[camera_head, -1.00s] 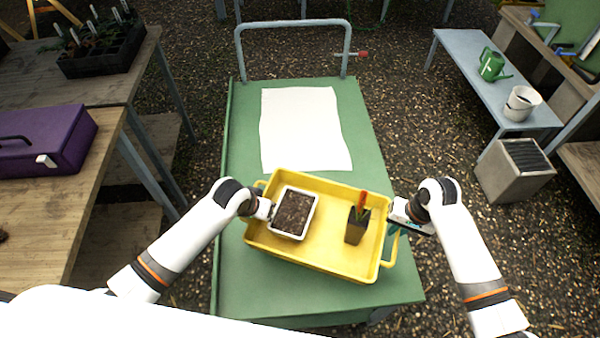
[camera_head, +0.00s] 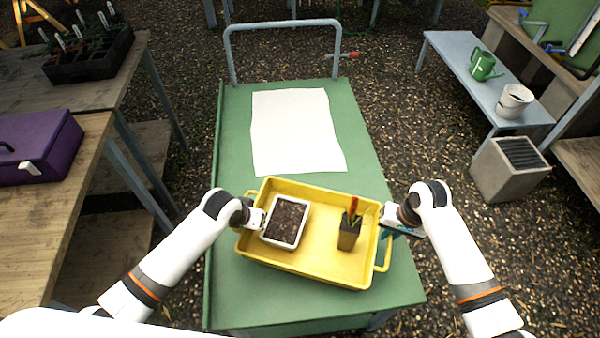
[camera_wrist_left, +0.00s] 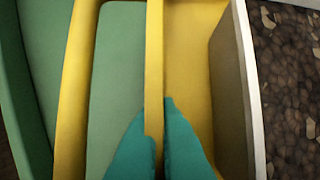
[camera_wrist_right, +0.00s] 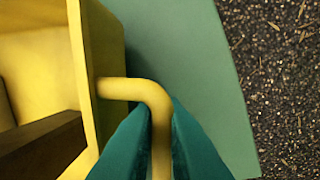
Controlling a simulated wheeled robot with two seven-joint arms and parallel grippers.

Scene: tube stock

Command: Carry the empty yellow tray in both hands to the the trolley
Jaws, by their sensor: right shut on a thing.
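The yellow tray (camera_head: 300,268) is over the near part of the green trolley top (camera_head: 235,290); I cannot tell whether it touches. It is not empty: it holds a white tub of soil (camera_head: 286,222) and a small dark pot (camera_head: 349,236) with something red and green in it. My left gripper (camera_head: 260,219) is at the tray's left end; in the left wrist view its teal fingers (camera_wrist_left: 157,135) are closed on either side of the tray wall, beside the tub. My right gripper (camera_head: 388,232) is at the right end; in the right wrist view its fingers (camera_wrist_right: 161,130) grip the tray's handle.
A white sheet (camera_head: 297,130) lies on the trolley beyond the tray, near the trolley's push bar (camera_head: 282,24). A wooden bench with a purple box (camera_head: 38,147) stands at left. A grey bench (camera_head: 470,80) with a watering can (camera_head: 484,66) and a grey bin (camera_head: 510,168) are at right.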

